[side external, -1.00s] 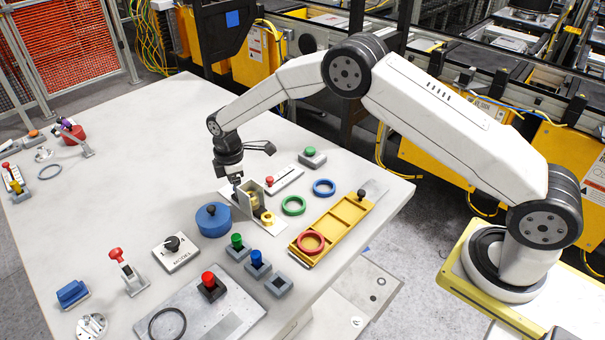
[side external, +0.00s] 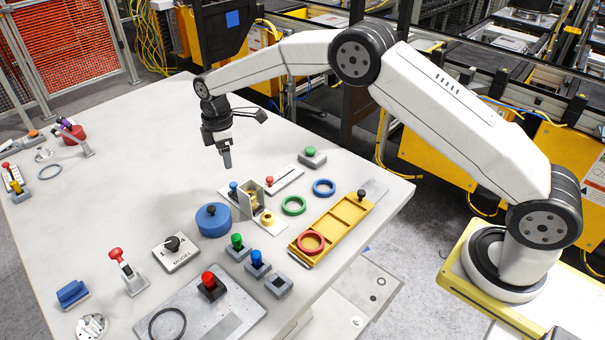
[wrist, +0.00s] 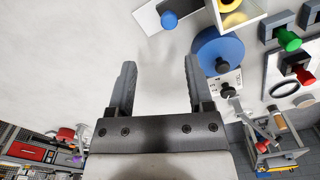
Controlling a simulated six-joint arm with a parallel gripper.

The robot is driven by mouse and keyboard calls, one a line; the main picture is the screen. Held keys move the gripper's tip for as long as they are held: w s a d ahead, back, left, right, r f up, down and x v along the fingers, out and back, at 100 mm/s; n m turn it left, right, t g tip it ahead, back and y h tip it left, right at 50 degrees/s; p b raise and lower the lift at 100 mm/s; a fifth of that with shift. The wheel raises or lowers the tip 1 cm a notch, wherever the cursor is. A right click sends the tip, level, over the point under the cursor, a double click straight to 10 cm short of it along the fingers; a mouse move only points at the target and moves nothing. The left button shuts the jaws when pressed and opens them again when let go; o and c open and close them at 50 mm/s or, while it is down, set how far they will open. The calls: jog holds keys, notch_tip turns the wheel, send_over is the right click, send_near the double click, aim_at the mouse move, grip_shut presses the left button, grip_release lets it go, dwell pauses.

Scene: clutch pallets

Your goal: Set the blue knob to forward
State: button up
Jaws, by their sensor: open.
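The small blue knob (side external: 233,187) stands on a pale plate beside an upright metal box with yellow parts. In the wrist view, the blue knob (wrist: 169,19) is near the top edge, on the plate, ahead of my fingers. I cannot make out its position marking. My gripper (side external: 227,161) hangs above the table, over and slightly left of the knob, clear of it. In the wrist view, my gripper (wrist: 160,75) has its two fingers wide apart with only bare table between them.
A blue round lid (side external: 213,220) with a black knob stands just in front of the plate. A red-knobbed slide (side external: 282,180) lies to the right. Green and blue buttons (side external: 257,265) sit in grey holders nearer the camera.

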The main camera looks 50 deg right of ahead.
jog(key=shift+s, duration=0.15)
jog(key=shift+s+d+f+m+t+y, duration=0.15)
jog(key=shift+s+m+t+y, duration=0.15)
jog(key=shift+m+y, duration=0.2)
jog(key=shift+s+d+f+m+t+y, duration=0.15)
jog(key=shift+m+t+y, duration=0.15)
jog(key=shift+m+y, duration=0.15)
jog(key=f+m, duration=0.1)
jog(key=f, duration=0.1)
jog(key=f+t+y, duration=0.1)
jog(key=f, duration=0.1)
jog(key=f+m+t, duration=0.1)
jog(key=f, duration=0.1)
jog(key=shift+w+f+m, duration=0.25)
jog(key=shift+f+m, duration=0.1)
jog(key=shift+f, duration=0.05)
jog(key=shift+w+f, duration=0.2)
jog(key=shift+w, duration=1.45)
jog(key=v, duration=0.8)
jog(key=s+a+m+g+h, duration=0.1)
jog(key=s+m+g+h, duration=0.2)
jog(key=s, duration=2.4)
jog(key=shift+a+f+m, duration=0.25)
jog(key=shift+a+m, duration=0.1)
jog(key=shift+m, duration=2.05)
